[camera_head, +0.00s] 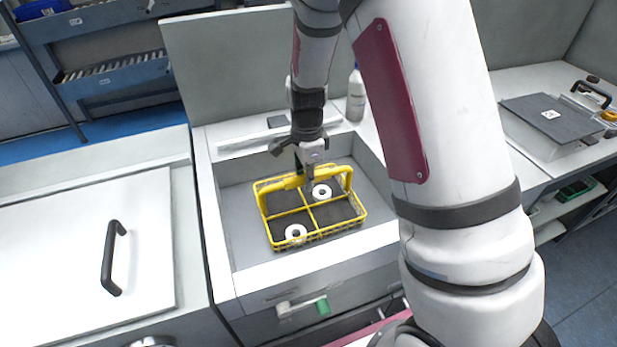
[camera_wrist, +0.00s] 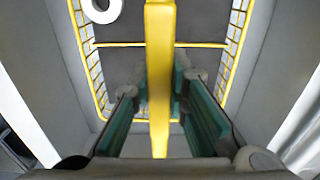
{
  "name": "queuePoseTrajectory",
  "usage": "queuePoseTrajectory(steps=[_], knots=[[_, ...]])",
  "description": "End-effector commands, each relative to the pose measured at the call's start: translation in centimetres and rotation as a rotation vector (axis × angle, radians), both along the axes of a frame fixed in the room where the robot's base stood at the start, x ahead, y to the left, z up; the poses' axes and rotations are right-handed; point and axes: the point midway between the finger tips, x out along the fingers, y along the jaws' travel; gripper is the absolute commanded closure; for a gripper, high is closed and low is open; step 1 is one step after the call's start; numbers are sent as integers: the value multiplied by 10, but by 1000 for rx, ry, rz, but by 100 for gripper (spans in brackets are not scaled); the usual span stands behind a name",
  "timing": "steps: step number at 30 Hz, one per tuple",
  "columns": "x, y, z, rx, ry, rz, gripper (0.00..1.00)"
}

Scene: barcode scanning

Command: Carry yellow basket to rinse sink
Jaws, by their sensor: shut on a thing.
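The yellow basket (camera_head: 267,219) is in the open grey sink (camera_head: 237,234) in the head view. It has a wire frame with several compartments and a handle across the top. Two white rings lie in it, one at the front left (camera_head: 296,232) and one at the back right (camera_head: 321,191). My gripper (camera_head: 308,172) comes down from above and is shut on the basket's handle. In the wrist view the yellow handle (camera_wrist: 160,70) runs between the green-padded fingers. Whether the basket touches the sink floor, I cannot tell.
A white lid with a black handle (camera_head: 113,258) covers the counter at the left. A white bottle (camera_head: 355,95) stands behind the sink. A dark flat panel (camera_head: 553,118) lies on the right counter. Sink walls surround the basket closely. My arm hides part of the right side.

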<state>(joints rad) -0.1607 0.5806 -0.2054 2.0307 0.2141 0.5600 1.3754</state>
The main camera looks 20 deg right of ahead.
Motion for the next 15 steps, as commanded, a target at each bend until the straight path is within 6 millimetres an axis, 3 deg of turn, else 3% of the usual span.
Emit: queuePoseTrajectory(steps=[6,7,9,15], knots=[[1,0,-3,0,0,0,100],[0,0,-4,0,1,0,81],[0,0,-3,0,1,0,65],[0,0,-3,0,1,0,65]])
